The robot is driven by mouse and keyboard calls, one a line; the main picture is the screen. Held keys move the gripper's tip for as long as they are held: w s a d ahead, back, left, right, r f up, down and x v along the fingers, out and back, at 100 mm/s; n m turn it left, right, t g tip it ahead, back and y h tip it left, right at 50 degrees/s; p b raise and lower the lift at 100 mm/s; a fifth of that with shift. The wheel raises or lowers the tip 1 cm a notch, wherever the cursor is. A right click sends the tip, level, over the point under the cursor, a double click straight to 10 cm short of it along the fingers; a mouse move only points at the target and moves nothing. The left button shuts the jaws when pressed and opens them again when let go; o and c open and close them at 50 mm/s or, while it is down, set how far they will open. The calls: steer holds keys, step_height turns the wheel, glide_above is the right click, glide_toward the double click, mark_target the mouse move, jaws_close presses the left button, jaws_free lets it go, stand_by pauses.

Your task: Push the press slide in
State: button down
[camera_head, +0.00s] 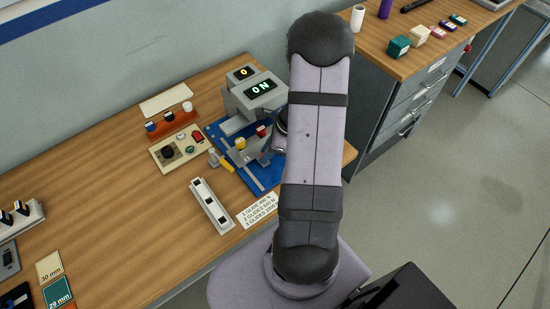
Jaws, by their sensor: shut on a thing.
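The press is a grey machine (240,112) on a blue base plate (217,134), at the back of the wooden bench. Its lit displays read "0" and "ON". Grey rails, a yellow block (240,144) and a red block (262,131) show at its front. I cannot tell which part is the slide or how far in it sits. My arm reaches over the right side of the press and hides that part. A dark edge of my wrist shows beside the press at the arm's left. My gripper's fingers, and whatever they touch, are hidden behind the arm.
A panel with a red button (197,136) and a red rack (172,124) stand left of the press. A white slotted strip (211,205) and a printed card (258,210) lie in front. A drawer cabinet (400,100) stands right.

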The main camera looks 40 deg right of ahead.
steer(key=shift+w, duration=0.1)
steer(key=c, duration=1.6)
jaws_free()
steer(key=shift+v, duration=3.75)
